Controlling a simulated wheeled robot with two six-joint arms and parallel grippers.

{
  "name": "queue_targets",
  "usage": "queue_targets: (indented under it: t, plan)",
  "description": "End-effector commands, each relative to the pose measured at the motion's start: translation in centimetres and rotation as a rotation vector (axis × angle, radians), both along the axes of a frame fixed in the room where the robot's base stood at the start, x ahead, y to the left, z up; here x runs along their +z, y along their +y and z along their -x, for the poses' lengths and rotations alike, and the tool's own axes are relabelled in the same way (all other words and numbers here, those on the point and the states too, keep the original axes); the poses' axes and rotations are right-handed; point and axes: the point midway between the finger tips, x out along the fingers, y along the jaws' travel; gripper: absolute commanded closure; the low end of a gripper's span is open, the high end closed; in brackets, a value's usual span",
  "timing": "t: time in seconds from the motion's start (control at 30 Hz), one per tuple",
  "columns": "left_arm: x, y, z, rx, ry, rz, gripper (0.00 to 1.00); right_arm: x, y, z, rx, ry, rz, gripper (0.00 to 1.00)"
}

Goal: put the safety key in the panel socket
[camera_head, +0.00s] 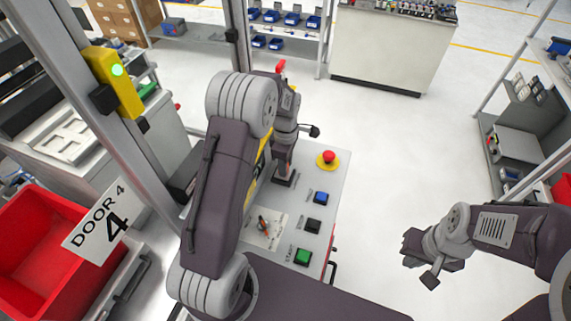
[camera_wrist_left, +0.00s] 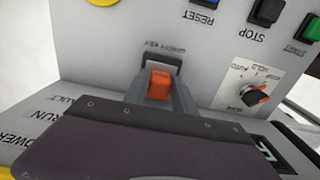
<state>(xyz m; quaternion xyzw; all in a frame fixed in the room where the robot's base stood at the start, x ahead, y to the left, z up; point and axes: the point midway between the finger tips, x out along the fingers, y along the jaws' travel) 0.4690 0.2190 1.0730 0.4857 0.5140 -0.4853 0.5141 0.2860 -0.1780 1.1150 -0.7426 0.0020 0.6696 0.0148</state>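The safety key appears as an orange-red block (camera_wrist_left: 158,84) in the left wrist view. It sits between the grey fingers of my left gripper (camera_wrist_left: 160,92), which are shut on its sides. A dark-framed panel socket (camera_wrist_left: 163,59) shows just beyond the key on the grey panel. I cannot tell whether the key's lower end is inside it. In the head view, my left gripper (camera_head: 286,178) points down at the panel top (camera_head: 318,178), and my arm hides much of this area. My right gripper (camera_head: 415,250) is off to the right, over the floor; its fingers are unclear.
The panel carries a red emergency stop (camera_head: 328,158), a blue button (camera_head: 321,198), a black button (camera_head: 313,226), a green button (camera_head: 303,257) and a rotary selector (camera_head: 263,226). A post with a yellow box (camera_head: 114,82) and a red bin (camera_head: 45,245) stand left. Floor right of the panel is clear.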

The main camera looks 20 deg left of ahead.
Motion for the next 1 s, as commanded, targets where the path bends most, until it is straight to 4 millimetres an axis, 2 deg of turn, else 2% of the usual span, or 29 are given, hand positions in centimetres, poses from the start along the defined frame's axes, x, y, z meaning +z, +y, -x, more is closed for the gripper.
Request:
queue_targets:
  t: [0.03,0.07,0.33,0.43,0.8,1.0]
  plan:
    - [0.0,0.0,0.0,0.0,0.0,0.0,0.52,0.0,0.0,0.0,0.0,0.0,0.0,1.0]
    - [0.0,0.0,0.0,0.0,0.0,0.0,0.46,0.0,0.0,0.0,0.0,0.0,0.0,1.0]
    - [0.0,0.0,0.0,0.0,0.0,0.0,0.46,0.0,0.0,0.0,0.0,0.0,0.0,1.0]
    - [0.6,0.0,-0.1,0.0,-0.004,0.0,0.46,-0.3,0.0,0.0,0.0,0.0,0.0,1.0]
    - [7.9,0.0,-0.1,0.0,-0.004,0.0,0.46,-1.6,0.0,0.0,0.0,0.0,0.0,1.0]
    - [9.1,0.0,0.0,0.0,0.0,0.0,0.46,-1.6,0.0,0.0,0.0,0.0,0.0,1.0]
